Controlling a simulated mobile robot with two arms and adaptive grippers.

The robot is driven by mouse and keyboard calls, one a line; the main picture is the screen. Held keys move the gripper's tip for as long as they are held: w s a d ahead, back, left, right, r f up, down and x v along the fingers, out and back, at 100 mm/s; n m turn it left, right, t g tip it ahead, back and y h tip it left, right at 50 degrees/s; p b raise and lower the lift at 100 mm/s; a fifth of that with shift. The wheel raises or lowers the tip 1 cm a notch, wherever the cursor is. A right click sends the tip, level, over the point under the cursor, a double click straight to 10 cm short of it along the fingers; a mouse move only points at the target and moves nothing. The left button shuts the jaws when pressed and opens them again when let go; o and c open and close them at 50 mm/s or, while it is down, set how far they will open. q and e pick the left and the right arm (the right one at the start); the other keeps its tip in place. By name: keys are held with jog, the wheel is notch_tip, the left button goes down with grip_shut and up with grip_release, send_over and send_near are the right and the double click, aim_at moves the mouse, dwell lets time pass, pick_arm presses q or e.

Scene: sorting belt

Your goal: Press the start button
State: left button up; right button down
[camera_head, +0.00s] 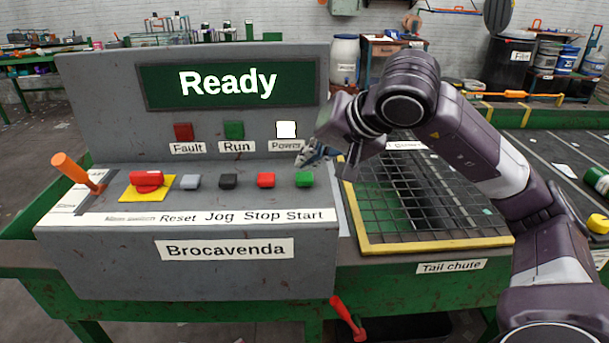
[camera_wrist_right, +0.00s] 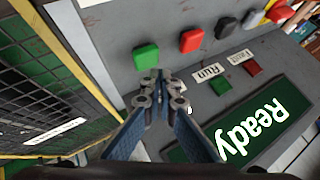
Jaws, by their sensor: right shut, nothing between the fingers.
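The green start button (camera_head: 304,180) is the rightmost in a row on the grey control panel (camera_head: 110,240), above the word "Start". It also shows in the right wrist view (camera_wrist_right: 146,56), just beyond my fingertips. My right gripper (camera_head: 304,158) is shut and empty. It is above and slightly behind the start button in the head view, apart from it as far as I can tell. In the right wrist view the fingertips (camera_wrist_right: 160,90) lie together close beside the button. The display (camera_head: 230,84) reads "Ready". My left gripper is not in view.
The red stop button (camera_head: 266,180), black jog button (camera_head: 228,181) and grey reset button (camera_head: 190,182) sit left of start. A red switch (camera_head: 148,178) on a yellow plate and an orange lever (camera_head: 76,172) are farther left. A yellow-edged mesh guard (camera_head: 430,244) is at the right.

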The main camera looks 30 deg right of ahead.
jog(key=shift+f+b, duration=0.4)
jog(key=shift+f, duration=0.05)
